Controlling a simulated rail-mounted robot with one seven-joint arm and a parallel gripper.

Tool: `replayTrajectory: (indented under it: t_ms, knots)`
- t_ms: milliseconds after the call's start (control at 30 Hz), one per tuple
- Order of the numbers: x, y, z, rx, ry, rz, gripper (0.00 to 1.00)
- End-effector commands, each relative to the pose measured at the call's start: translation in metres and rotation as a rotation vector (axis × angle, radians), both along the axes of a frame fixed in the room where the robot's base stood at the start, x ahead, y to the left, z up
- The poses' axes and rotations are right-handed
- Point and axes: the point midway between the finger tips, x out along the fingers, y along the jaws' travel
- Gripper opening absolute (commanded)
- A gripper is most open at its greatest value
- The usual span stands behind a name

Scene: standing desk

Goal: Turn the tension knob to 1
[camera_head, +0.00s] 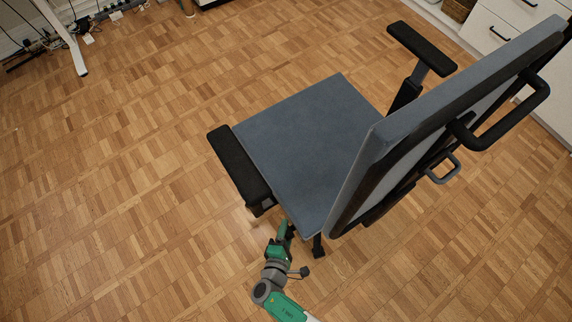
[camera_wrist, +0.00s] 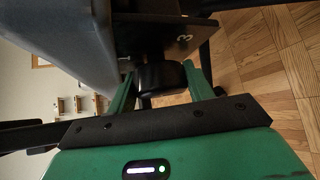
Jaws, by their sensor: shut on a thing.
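The grey-blue office chair (camera_head: 305,140) stands on the floor with its seat to the left of its backrest. My gripper (camera_head: 285,228) is at the near edge of the seat, by the left armrest, partly below it. In the wrist view, the tension knob (camera_wrist: 163,77) is a dark round knob under the seat, between my two green fingers. My gripper (camera_wrist: 161,85) is shut on it. A dark plate above the knob bears a light "3" (camera_wrist: 185,39). Other marks and any pointer on the knob cannot be made out. In the head view the knob is hidden.
The left armrest (camera_head: 240,165) is just above my gripper. The backrest (camera_head: 450,120) rises to the right. Open parquet floor (camera_head: 120,200) lies left of the chair. White drawers (camera_head: 500,30) stand at the upper right, and cables lie at the upper left.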

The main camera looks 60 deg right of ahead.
Motion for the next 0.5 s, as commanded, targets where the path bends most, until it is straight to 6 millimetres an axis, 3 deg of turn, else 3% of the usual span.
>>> replayTrajectory:
  t_ms: [167, 200, 300, 500]
  knots:
    - [-0.0006, 0.0003, -0.0010, 0.002, 0.001, -0.001, 0.29]
    - [-0.0006, 0.0003, -0.0009, 0.002, 0.001, -0.001, 0.57]
    - [-0.0005, 0.0002, -0.0008, 0.002, 0.001, -0.001, 0.73]
    - [-0.0002, 0.0000, -0.0002, 0.001, 0.000, 0.000, 0.73]
